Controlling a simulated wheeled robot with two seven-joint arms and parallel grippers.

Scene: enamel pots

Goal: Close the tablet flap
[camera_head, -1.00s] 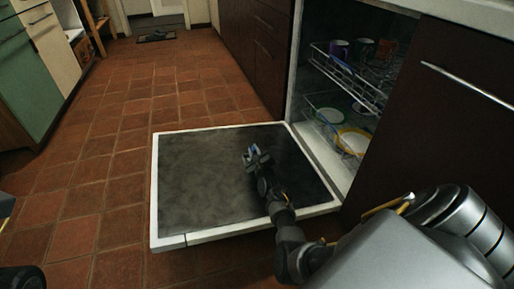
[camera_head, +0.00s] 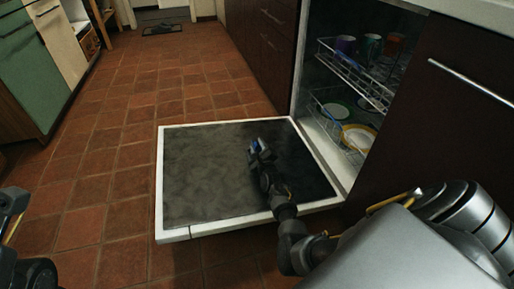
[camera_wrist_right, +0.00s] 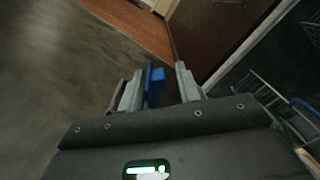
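The dishwasher door (camera_head: 200,185) lies folded down, with its dark inner face up and a pale rim. My right gripper (camera_head: 257,150) is over the right half of that face, pointing away from me. In the right wrist view its two grey fingers (camera_wrist_right: 158,88) are apart. A small upright blue piece (camera_wrist_right: 155,84) shows between them, nearer the left finger, with a gap to the right one. It may be the tablet flap, but I cannot tell for certain. The dispenser's body is hidden. Only part of my left arm shows at the left edge; its gripper is out of view.
The open dishwasher holds an upper rack (camera_head: 355,75) with cups and a lower rack with a yellow-rimmed plate (camera_head: 358,138). A dark cabinet front (camera_head: 460,120) stands at right. The tiled floor (camera_head: 115,165) left of the door is clear.

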